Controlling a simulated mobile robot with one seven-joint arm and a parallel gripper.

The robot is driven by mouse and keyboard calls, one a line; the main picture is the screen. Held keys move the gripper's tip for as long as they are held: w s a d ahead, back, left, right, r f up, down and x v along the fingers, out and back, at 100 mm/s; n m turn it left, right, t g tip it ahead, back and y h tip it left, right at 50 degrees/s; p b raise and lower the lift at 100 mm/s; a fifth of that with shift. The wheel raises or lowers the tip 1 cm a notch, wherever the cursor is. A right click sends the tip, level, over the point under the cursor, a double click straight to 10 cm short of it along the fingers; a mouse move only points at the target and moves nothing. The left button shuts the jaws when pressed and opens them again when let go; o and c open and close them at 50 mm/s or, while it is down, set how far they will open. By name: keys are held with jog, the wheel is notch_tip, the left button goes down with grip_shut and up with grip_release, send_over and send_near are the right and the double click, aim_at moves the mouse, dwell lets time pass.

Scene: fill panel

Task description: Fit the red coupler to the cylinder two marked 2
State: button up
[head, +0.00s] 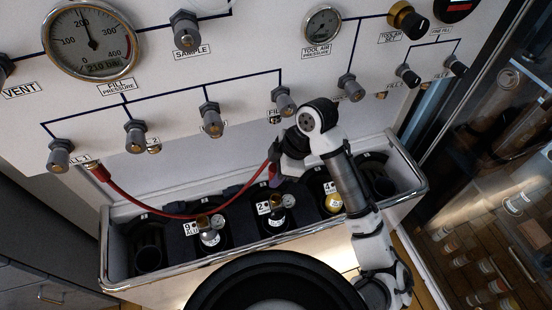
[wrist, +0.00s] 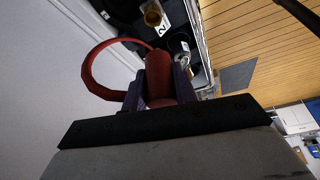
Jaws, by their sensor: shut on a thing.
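My gripper (wrist: 158,90) is shut on the red coupler (wrist: 158,68), which sits between its two purple fingers in the wrist view. In the head view my gripper (head: 274,176) hangs just above the rack, over cylinder two (head: 274,218). That cylinder is dark, with a white 2 tag and a valve on top. In the wrist view the 2 tag (wrist: 162,30) and a brass valve fitting (wrist: 152,14) lie beyond the coupler's far end. The coupler appears apart from the valve. The arm and fingers mostly hide the coupler in the head view.
A red hose (head: 150,210) runs from the panel's left fill port to the coupler. The chrome-railed rack (head: 120,283) also holds cylinder nine (head: 208,236) to the left and cylinder four (head: 332,200) to the right. The fill panel (head: 260,55) with gauges and knobs rises behind.

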jog(key=shift+f+b, duration=0.1)
jog(key=shift+b, duration=0.25)
notch_tip(320, 180, down, 6)
jog(key=b, duration=0.5)
jog(key=shift+d+r, duration=0.1)
jog(key=shift+r, duration=0.1)
jog(key=shift+f+b, duration=1.45)
jog(key=shift+b, duration=0.55)
dwell(1.3)
jog(key=o, duration=1.1)
jog(key=v, duration=0.7)
jog(key=shift+r, duration=0.2)
jog(key=shift+d, duration=0.1)
